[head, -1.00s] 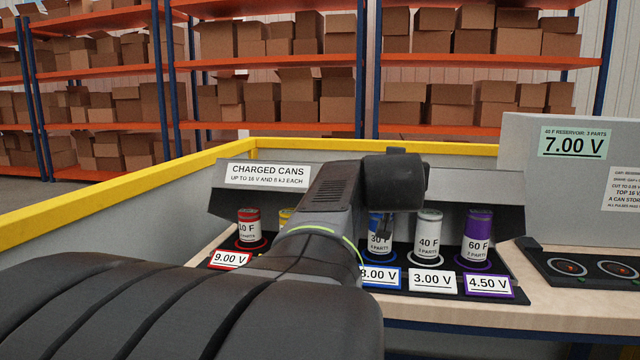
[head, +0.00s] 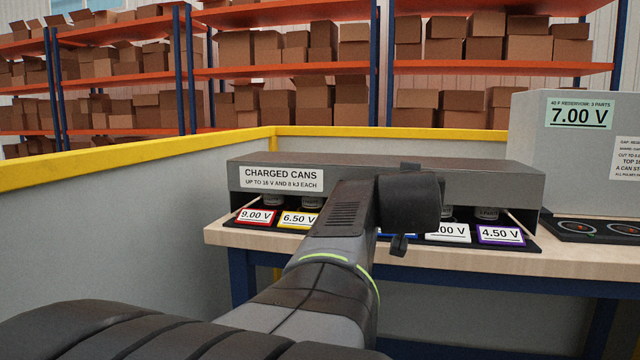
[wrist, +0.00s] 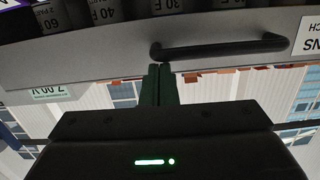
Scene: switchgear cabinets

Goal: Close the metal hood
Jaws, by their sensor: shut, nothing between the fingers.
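The grey metal hood (head: 470,180) with its CHARGED CANS label is swung forward over the row of cans. A gap stays between its front lower edge and the black tray (head: 232,223), and the can bottoms (head: 312,203) show through it. In the wrist view, which looks upside down, the hood's front panel (wrist: 110,62) carries a black bar handle (wrist: 220,47). My gripper (head: 398,245) is shut and empty in front of the hood. In the wrist view its fingertips (wrist: 160,70) are close to one end of the handle; I cannot tell whether they touch.
Voltage cards (head: 257,216) line the tray's front on a wooden bench (head: 300,245). A grey reservoir box (head: 540,150) reading 7.00 V stands to the right, beside a panel with round dials (head: 575,228). A yellow-topped wall (head: 130,163) runs behind. Floor space lies in front of the bench.

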